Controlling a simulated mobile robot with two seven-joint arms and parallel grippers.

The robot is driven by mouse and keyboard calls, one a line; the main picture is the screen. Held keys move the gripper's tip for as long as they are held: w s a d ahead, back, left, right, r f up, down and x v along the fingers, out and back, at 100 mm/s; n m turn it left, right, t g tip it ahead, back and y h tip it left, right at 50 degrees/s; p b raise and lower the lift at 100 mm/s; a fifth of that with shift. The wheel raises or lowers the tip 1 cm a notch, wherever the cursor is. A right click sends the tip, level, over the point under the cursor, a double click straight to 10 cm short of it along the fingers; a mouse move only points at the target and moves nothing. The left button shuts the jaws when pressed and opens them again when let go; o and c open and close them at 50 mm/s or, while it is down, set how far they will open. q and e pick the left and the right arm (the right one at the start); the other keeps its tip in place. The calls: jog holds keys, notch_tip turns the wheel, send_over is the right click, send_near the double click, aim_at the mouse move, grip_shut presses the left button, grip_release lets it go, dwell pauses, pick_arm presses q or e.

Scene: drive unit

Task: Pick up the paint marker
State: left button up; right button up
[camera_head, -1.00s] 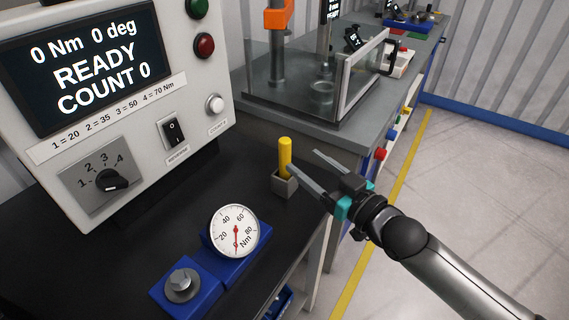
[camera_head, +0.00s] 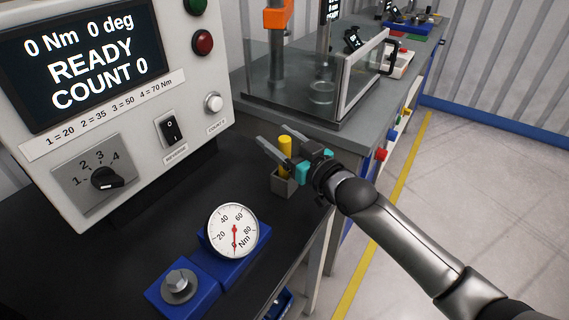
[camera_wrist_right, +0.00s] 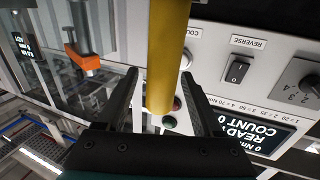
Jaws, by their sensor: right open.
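The yellow paint marker (camera_head: 285,146) stands upright in a small grey holder (camera_head: 283,184) on the black bench top. My right gripper (camera_head: 277,145) is open, with its fingers reaching around the marker's upper part. In the right wrist view the marker (camera_wrist_right: 166,60) shows between the two open fingers (camera_wrist_right: 160,98), with a gap to each. One finger partly covers the marker in the head view. My left gripper is not in view.
A control box (camera_head: 111,95) with a screen and switches stands left of the marker. A blue gauge unit with a round dial (camera_head: 233,231) sits in front. A clear-walled enclosure (camera_head: 361,75) stands behind, on a grey bench.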

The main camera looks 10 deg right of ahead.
jog(key=shift+w+a, duration=0.25)
jog(key=shift+w, duration=0.2)
jog(key=shift+c, duration=0.2)
grip_shut()
